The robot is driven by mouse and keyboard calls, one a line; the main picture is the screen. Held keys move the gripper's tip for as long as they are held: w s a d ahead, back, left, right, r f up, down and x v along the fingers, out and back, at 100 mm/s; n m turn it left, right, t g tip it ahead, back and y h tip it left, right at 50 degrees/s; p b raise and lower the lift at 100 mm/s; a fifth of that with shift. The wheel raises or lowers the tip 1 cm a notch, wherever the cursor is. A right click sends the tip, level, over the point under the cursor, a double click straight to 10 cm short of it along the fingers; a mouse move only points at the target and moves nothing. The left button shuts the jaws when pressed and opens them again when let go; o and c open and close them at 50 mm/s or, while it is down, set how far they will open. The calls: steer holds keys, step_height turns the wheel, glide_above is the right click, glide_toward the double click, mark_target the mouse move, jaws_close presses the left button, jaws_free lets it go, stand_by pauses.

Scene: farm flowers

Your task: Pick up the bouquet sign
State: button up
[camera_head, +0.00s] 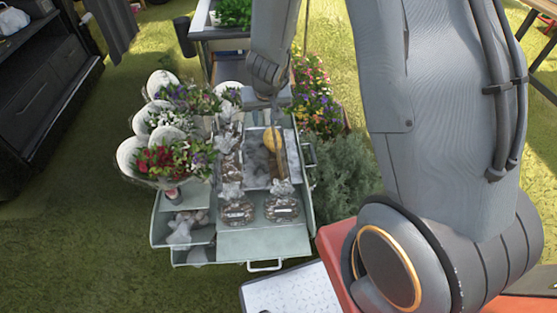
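I cannot make out a bouquet sign for certain in the head view. Several bouquets (172,157) in white wraps, with red, white and purple flowers, stand at the left side of a pale green stand (262,240). My gripper (274,104) points down over the back of the stand, above a tray section with a round yellow thing (272,139) and a brown upright piece (281,168). The gripper's fingers are too small and dark to tell whether they are open or hold anything.
Clear bags with brown contents (281,208) sit on the stand's front and middle. Potted colourful flowers (314,95) and a grey-green bush (343,178) stand close on the right. A dark shelf unit (45,85) is at the left. Grass (85,235) between is free.

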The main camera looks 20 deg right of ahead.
mark_target(273, 130)
steer(key=shift+h, duration=0.9)
steer(key=shift+d+x, duration=0.3)
steer(key=shift+x, duration=1.65)
steer(key=shift+d+x, duration=0.35)
steer(key=shift+x, duration=1.6)
steer(key=shift+d+x, duration=0.3)
steer(key=shift+x, duration=1.65)
steer(key=shift+s+f, duration=0.15)
steer(key=shift+s, duration=0.05)
steer(key=shift+c, duration=0.2)
jaws_close()
